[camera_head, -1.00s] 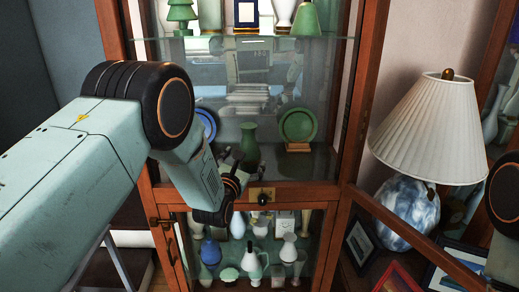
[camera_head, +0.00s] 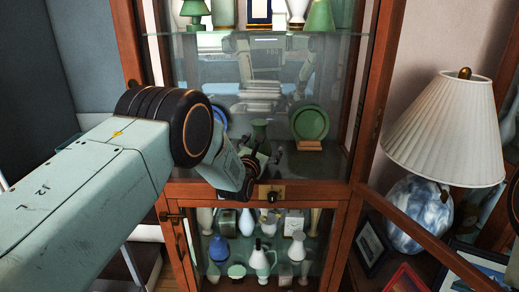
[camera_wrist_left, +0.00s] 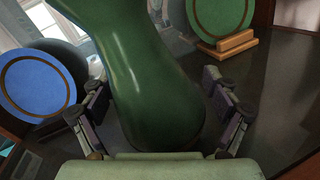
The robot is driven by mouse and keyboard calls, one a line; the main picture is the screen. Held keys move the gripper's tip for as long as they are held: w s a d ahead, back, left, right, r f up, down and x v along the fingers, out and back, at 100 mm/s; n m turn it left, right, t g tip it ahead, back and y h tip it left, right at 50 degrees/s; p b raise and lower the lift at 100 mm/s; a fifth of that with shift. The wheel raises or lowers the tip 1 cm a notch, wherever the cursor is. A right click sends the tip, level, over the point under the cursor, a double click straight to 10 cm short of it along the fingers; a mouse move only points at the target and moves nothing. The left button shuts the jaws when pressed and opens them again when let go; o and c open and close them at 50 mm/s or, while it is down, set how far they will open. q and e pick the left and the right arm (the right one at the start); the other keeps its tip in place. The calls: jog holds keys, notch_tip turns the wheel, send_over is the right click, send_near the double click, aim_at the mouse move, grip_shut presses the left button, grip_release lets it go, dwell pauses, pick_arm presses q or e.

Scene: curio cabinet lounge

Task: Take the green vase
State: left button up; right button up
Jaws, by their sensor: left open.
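The green vase (camera_head: 259,128) stands on the middle shelf of the cabinet, its lower part hidden behind my left gripper (camera_head: 262,160) in the head view. In the left wrist view the vase (camera_wrist_left: 150,75) fills the middle, glossy dark green with a wide body. My left gripper (camera_wrist_left: 157,88) is open, with one finger on each side of the vase's lower body. Small gaps seem to show between the fingers and the vase; contact is hard to tell. My right gripper is out of view.
A green plate (camera_head: 309,123) on a wooden stand is right of the vase; a blue plate (camera_wrist_left: 38,85) is left of it. The shelf below (camera_head: 270,287) holds several vases. A lamp (camera_head: 445,130) and picture frames stand at the right.

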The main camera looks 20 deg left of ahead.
pick_arm(q)
jog(key=shift+w, duration=0.4)
jog(key=shift+d, duration=0.1)
jog(key=shift+c, duration=0.4)
jog(key=c, duration=1.4)
jog(key=shift+c, duration=0.2)
